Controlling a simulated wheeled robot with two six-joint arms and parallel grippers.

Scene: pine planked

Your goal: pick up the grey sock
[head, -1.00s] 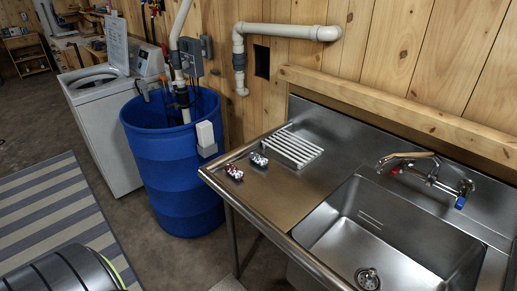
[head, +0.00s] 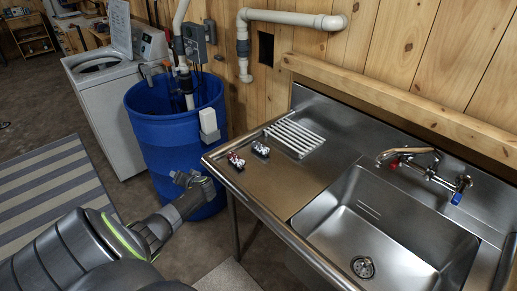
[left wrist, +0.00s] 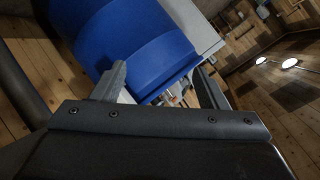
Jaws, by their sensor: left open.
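I cannot make out a grey sock in either view. Two small patterned bundles lie on the steel drainboard in the head view: a red-and-white one (head: 236,160) at the left and a dark blue-and-white one (head: 260,149) beside it. They are too small to identify. My left gripper (head: 192,181) is in front of the blue barrel, left of the counter's end and apart from the bundles. In the left wrist view, my left gripper (left wrist: 163,82) has its fingers spread with nothing held between them. My right gripper is not in view.
The steel counter (head: 222,182) has a raised rim, a white slatted rack (head: 294,137) and a sink basin (head: 385,230) with a faucet (head: 430,172). The blue barrel (head: 168,140) stands left of it, near a white washer (head: 100,110). A striped rug (head: 50,190) covers floor at left.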

